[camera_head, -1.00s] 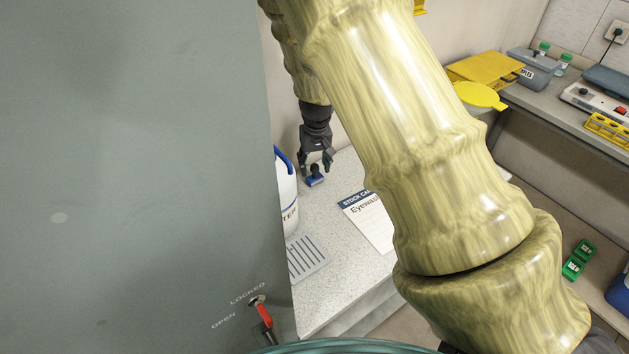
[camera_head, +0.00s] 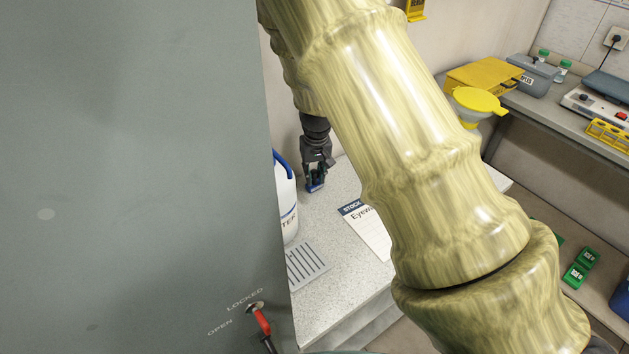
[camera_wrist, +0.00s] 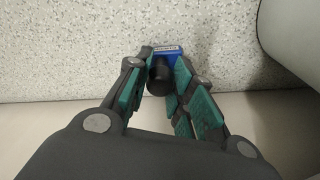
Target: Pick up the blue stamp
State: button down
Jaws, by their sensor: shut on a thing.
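The blue stamp (camera_head: 315,188) stands on the speckled counter between the fingers of my gripper (camera_head: 318,180). In the wrist view the stamp's blue base (camera_wrist: 172,54) carries a pale label, and its round black handle (camera_wrist: 160,78) points toward the camera. My gripper (camera_wrist: 158,82) also shows there, with its green finger pads closed on either side of the handle. The fingers partly hide the stamp in the head view. I cannot tell any gap between its base and the counter.
A white jug (camera_head: 286,200) with a blue handle stands close left of my gripper, partly behind a large grey cabinet (camera_head: 130,180). A stock card (camera_head: 366,228) and a slotted grey plate (camera_head: 307,264) lie nearer on the counter. A yellow funnel (camera_head: 478,100) is at the right bench.

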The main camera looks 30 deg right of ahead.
aim_at(314, 170)
jog(key=shift+r, duration=0.1)
jog(key=shift+r, duration=0.55)
notch_tip(314, 170, up, 2)
jog(key=shift+b, duration=0.55)
jog(key=s+a+r+b, duration=0.1)
jog(key=s+a, duration=0.2)
jog(key=s, duration=0.4)
jog(key=s+a+b, duration=0.2)
jog(key=s+a, duration=0.1)
jog(key=s, duration=0.4)
jog(key=shift+s+r, duration=0.35)
jog(key=shift+s, duration=0.05)
jog(key=c, duration=1.8)
grip_release()
jog(key=shift+c, duration=1.3)
